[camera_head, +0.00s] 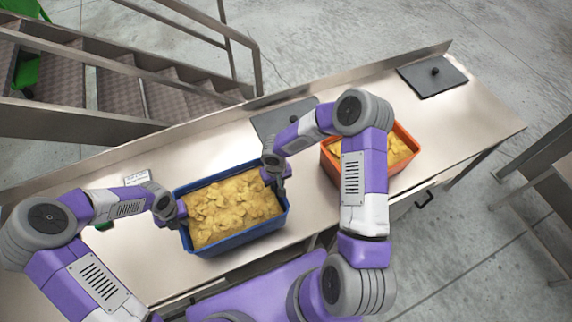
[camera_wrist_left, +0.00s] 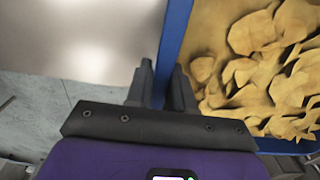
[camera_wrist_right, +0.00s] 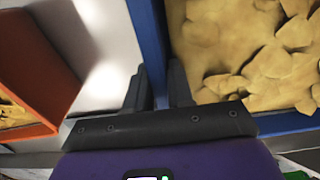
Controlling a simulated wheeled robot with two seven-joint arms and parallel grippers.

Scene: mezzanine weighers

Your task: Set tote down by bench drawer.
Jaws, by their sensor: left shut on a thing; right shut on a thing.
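A blue tote (camera_head: 238,241) full of yellow chips sits on or just above the steel bench (camera_head: 330,205); I cannot tell if it touches. My left gripper (camera_head: 178,214) is shut on its left wall, which also shows in the left wrist view (camera_wrist_left: 176,40). My right gripper (camera_head: 277,182) is shut on its right wall, seen in the right wrist view (camera_wrist_right: 150,40). A bench drawer (camera_head: 408,206) with a dark handle shows below the bench's front edge at right, partly hidden by my right arm.
An orange tote (camera_head: 398,172) of chips stands on the bench to the right, partly behind my right arm. Stairs with railings (camera_head: 110,75) rise behind the bench.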

